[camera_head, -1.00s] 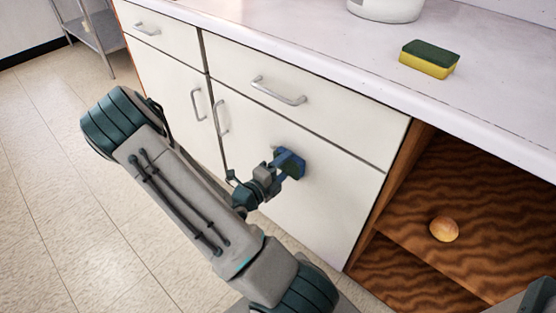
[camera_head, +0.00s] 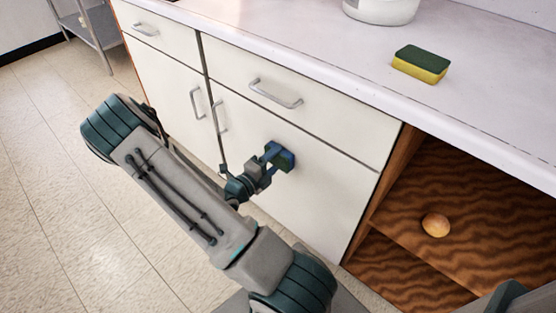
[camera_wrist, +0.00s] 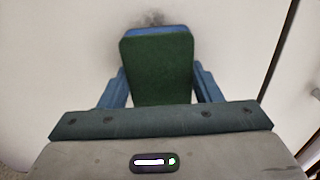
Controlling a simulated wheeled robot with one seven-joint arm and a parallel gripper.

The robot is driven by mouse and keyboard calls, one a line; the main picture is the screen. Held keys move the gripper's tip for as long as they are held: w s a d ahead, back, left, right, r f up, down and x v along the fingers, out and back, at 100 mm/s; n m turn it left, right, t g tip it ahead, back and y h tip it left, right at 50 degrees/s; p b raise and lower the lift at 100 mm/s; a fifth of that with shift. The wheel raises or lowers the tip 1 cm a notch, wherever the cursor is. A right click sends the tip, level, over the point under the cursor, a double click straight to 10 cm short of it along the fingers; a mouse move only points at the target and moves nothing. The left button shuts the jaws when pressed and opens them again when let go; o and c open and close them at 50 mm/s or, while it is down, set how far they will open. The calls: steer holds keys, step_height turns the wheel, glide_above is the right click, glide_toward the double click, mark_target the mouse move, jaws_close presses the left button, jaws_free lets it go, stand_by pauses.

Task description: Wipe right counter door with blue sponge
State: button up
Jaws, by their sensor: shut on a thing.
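The right counter door (camera_head: 325,205) is a white panel below a drawer, with a metal handle at its left edge. My gripper (camera_head: 277,158) is in front of the upper part of this door, shut on the blue sponge (camera_head: 286,159). In the wrist view the sponge (camera_wrist: 158,68) shows a dark green side and a blue edge between the two fingers. Its far edge is at or very near the door; I cannot tell if it touches. A grey smudge (camera_wrist: 153,18) shows on the white door (camera_wrist: 60,60) just beyond the sponge.
A yellow and green sponge (camera_head: 421,64) and a white container (camera_head: 382,8) stand on the countertop (camera_head: 300,40). An open wooden shelf with a bun (camera_head: 435,225) is at the right. A metal rack (camera_head: 95,30) stands far left, with clear tiled floor before it.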

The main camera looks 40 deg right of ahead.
steer(key=w+p, duration=0.1)
steer(key=w, duration=0.1)
steer(key=w+p, duration=0.1)
steer(key=w, duration=0.1)
steer(key=w+a, duration=0.1)
steer(key=w, duration=0.1)
steer(key=shift+w+p, duration=0.25)
steer(key=shift+p, duration=0.15)
steer(key=shift+s+a+p, duration=0.25)
steer(key=shift+a+p, duration=0.2)
steer(key=shift+a, duration=1.05)
steer(key=shift+s+a+p, duration=0.2)
steer(key=shift+a+p, duration=0.2)
steer(key=shift+a, duration=1.05)
steer(key=shift+a, duration=0.1)
steer(key=shift+s+a+p, duration=0.2)
steer(key=shift+a+p, duration=0.15)
steer(key=shift+a, duration=1.05)
